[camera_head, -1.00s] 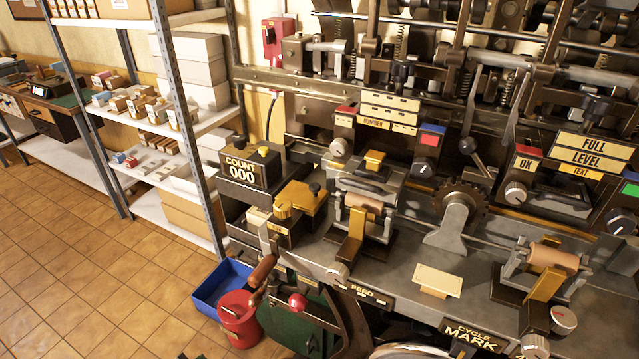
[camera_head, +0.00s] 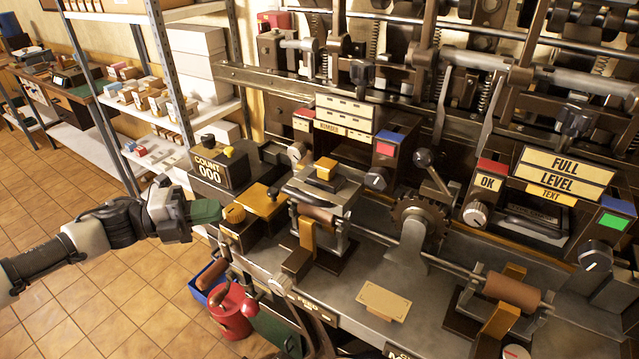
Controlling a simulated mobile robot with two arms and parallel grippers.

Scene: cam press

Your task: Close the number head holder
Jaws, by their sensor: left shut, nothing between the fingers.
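The number head station stands left of centre on the press, below the panel marked NUMBER (camera_head: 346,110). Its dark hinged-looking frame (camera_head: 338,193) carries a yellow block (camera_head: 325,168) on top. A copper-coloured roller (camera_head: 318,213) and a yellow bracket (camera_head: 306,235) sit in front of it. I cannot tell how far the holder is open. My left gripper (camera_head: 208,211) is shut and empty.
A COUNT 000 box (camera_head: 209,174) stands behind my left gripper. A second roller station (camera_head: 513,290) and the OK panel (camera_head: 488,183) are to the right. A lever (camera_head: 425,158) rises between.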

